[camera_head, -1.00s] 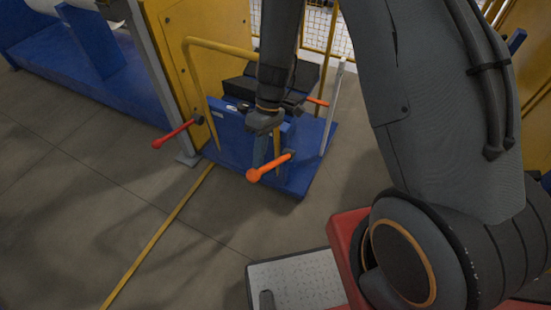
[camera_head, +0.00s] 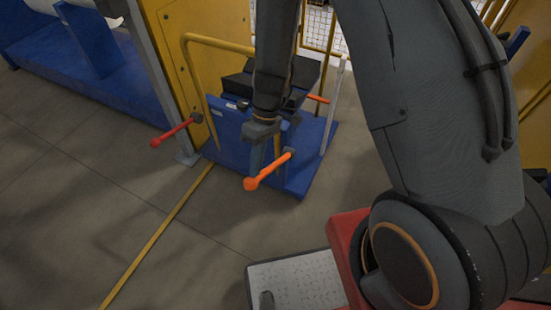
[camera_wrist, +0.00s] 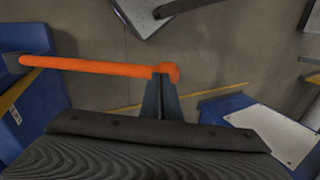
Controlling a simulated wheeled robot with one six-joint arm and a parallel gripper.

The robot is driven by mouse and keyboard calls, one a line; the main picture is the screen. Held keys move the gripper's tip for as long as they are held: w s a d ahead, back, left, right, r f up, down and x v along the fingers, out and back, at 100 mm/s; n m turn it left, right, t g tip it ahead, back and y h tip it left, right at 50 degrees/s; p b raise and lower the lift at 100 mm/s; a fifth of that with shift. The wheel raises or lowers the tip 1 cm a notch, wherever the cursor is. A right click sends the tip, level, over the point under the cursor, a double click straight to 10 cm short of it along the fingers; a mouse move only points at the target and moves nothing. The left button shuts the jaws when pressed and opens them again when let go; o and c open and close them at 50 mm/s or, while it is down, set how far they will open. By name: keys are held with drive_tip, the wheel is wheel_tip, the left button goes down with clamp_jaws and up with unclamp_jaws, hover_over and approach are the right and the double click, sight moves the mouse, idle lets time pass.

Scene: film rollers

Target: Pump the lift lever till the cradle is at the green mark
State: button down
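The orange lift lever (camera_head: 270,172) sticks out from the front of the blue lift unit (camera_head: 295,182), its round knob toward me and tilted down. In the wrist view the lever (camera_wrist: 85,65) crosses from the left to its knob near the middle. My gripper (camera_head: 260,168) points down at the lever. In the wrist view its fingers (camera_wrist: 160,80) are together, their tips at the lever just beside the knob, seemingly touching it. The black cradle (camera_head: 238,86) sits on top of the unit, partly behind my arm. I cannot make out a green mark.
A red-handled lever (camera_head: 172,133) juts out at the left, near a grey post (camera_head: 160,80). A yellow rail (camera_head: 205,75) and a pale upright post (camera_head: 334,108) flank the cradle. The floor in front is clear, with a yellow line (camera_head: 155,238).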

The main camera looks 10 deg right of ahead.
drive_tip(key=shift+b+x, duration=0.75)
drive_tip(key=shift+x, duration=0.9)
drive_tip(key=shift+s+a+r, duration=0.2)
drive_tip(key=b+x, duration=0.5)
drive_tip(key=x, duration=0.1)
drive_tip(key=shift+f, duration=0.2)
drive_tip(key=shift+s+a, duration=0.1)
drive_tip(key=shift+s, duration=0.05)
drive_tip(key=shift+b, duration=0.3)
